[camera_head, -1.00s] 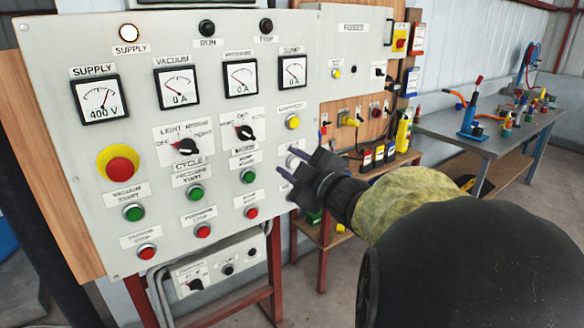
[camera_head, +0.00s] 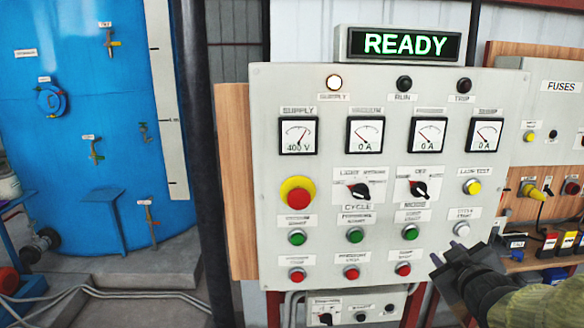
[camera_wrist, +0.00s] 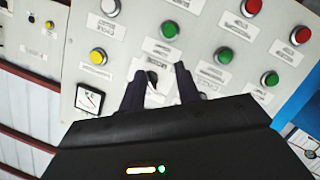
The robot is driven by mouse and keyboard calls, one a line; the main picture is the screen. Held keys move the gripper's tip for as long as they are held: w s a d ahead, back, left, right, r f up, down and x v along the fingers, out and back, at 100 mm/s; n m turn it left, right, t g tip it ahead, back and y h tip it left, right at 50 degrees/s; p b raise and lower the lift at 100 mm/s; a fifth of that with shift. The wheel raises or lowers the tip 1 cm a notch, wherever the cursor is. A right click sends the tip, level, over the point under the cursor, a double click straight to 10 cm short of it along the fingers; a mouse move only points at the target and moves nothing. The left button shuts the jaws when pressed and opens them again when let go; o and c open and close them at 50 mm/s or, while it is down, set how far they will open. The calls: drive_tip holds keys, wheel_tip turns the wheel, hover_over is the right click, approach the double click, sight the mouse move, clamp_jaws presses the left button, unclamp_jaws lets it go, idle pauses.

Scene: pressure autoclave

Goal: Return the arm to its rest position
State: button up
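My gripper (camera_head: 447,256) is at the lower right of the head view, by the right edge of the grey control panel (camera_head: 262,110). In the wrist view, my gripper's two dark fingers (camera_wrist: 158,84) are apart with nothing held between them. The control panel (camera_wrist: 85,60) fills most of the wrist view, turned at an angle. Whether the fingertips touch the panel cannot be told. Most of my arm is outside the head view.
A READY sign (camera_head: 405,45) glows green above the panel. A red emergency button (camera_head: 298,198) and several push buttons stick out of it. A blue tank (camera_head: 70,150) stands left. A shelf (camera_head: 525,264) with small items is at right.

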drive_tip(key=s+a+f+m+g+y+p, duration=0.2)
drive_tip(key=s+a+f+m+g+p, duration=0.3)
drive_tip(key=s+a+f+g, duration=0.7)
drive_tip(key=a+f, duration=0.2)
drive_tip(key=a, duration=0.2)
drive_tip(key=shift+s+a+f+m, duration=0.2)
drive_tip(key=shift+a+f+m, duration=0.05)
drive_tip(key=shift+f+m, duration=0.1)
